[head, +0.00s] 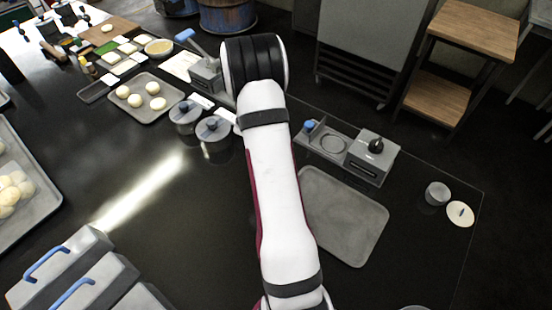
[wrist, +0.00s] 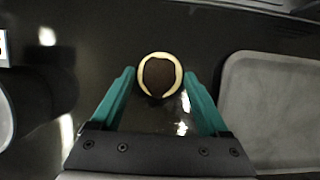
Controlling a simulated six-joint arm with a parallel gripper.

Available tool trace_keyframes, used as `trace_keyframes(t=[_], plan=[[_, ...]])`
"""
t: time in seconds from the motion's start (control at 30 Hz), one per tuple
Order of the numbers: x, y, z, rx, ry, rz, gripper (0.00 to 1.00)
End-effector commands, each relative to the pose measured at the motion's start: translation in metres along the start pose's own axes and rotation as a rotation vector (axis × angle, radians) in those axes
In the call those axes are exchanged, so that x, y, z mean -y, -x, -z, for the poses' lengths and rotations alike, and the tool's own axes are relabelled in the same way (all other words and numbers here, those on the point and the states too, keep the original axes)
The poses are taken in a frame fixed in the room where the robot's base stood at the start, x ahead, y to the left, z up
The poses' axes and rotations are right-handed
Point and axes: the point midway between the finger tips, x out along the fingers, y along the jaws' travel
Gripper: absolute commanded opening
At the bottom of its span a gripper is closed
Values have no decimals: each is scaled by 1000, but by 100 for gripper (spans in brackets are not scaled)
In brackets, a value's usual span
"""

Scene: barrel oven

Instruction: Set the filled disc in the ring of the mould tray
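The filled disc (wrist: 160,76) is round, with a pale rim and a dark brown filling. It shows in the wrist view between the tips of the two teal fingers of my gripper (wrist: 160,80). The fingers stand apart, one on each side of it; I cannot tell whether they press on it or whether it is lifted. In the head view my arm hides the gripper and the disc. The mould tray (head: 327,128), a grey holder with a round ring (head: 334,143), lies right of my arm. A blue knob stands at its left end, and a grey block with a dark knob at its right.
A flat empty grey tray (head: 345,215) lies in front of the mould tray and shows in the wrist view (wrist: 270,110). Two lidded pots (head: 186,115) stand left of my arm. A small grey cup (head: 437,193) and white disc (head: 460,213) lie at right. The dark counter centre-left is clear.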

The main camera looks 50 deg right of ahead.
Motion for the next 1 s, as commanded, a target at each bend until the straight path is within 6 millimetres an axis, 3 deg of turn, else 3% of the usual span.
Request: trace_keyframes(t=[0.03,0.37,0.63,0.83,1.0], plan=[[0,0,0,0,0,0,68],[0,0,0,0,0,0,9],[0,6,-3,2,-1,-1,9],[0,36,-16,3,-4,-2,9],[35,55,-30,2,-5,0,9]])
